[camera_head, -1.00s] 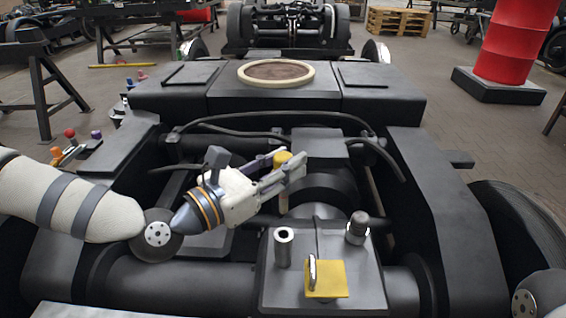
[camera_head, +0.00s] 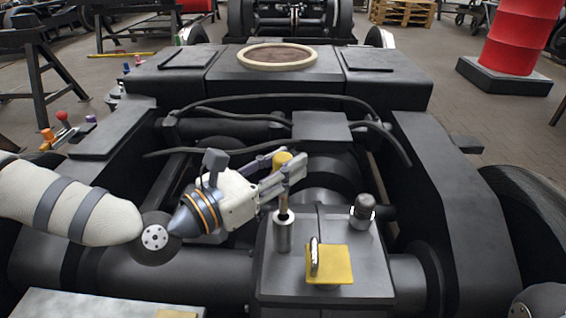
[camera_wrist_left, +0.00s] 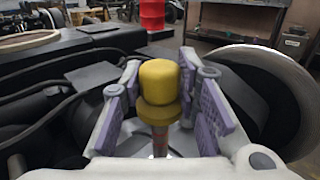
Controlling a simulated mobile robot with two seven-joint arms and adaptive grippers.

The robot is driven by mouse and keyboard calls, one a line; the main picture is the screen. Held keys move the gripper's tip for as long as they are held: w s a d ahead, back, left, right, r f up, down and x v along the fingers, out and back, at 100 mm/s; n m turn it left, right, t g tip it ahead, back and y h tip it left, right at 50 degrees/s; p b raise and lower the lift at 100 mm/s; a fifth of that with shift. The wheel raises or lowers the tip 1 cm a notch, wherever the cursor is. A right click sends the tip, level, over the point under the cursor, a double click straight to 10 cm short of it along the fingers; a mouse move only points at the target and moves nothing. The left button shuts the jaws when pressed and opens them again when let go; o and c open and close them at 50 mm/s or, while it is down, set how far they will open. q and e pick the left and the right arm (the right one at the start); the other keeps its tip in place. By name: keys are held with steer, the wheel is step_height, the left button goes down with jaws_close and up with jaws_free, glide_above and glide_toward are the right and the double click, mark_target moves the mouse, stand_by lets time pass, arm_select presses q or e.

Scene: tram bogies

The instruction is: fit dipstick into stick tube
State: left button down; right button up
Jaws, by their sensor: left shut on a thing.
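The dipstick has a yellow cap (camera_head: 283,160) and a thin brownish shaft below it. My left gripper (camera_head: 288,172) is shut on it just under the cap. In the left wrist view the yellow cap (camera_wrist_left: 160,82) stands upright between the purple finger pads of the left gripper (camera_wrist_left: 165,104). The stick tube (camera_head: 283,234) is a short grey metal cylinder on the dark gearbox block. The shaft's lower part meets the tube's mouth in the head view; how far it is inside, I cannot tell. My right gripper is out of view.
A yellow plate with a metal loop (camera_head: 330,265) lies on the block, right of the tube. A dark capped fitting (camera_head: 363,210) stands behind it. Black hoses (camera_head: 260,108) cross the bogie frame behind the gripper. A red barrel (camera_head: 520,45) stands at back right.

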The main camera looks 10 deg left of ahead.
mark_target(280, 209)
arm_select(q)
steer(key=shift+b, duration=0.5)
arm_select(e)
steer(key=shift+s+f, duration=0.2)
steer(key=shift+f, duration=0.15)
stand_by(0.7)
arm_select(q)
steer(key=shift+f, duration=0.1)
steer(key=shift+f+b, duration=0.35)
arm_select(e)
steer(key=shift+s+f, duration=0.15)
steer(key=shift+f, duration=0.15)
arm_select(q)
steer(key=shift+f+b, duration=4.25)
steer(key=shift+f, duration=0.4)
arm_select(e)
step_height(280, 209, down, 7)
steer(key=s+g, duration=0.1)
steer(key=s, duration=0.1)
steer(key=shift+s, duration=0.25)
arm_select(q)
steer(key=c, duration=1.2)
jaws_free()
steer(key=shift+o, duration=0.2)
steer(key=v, duration=1.2)
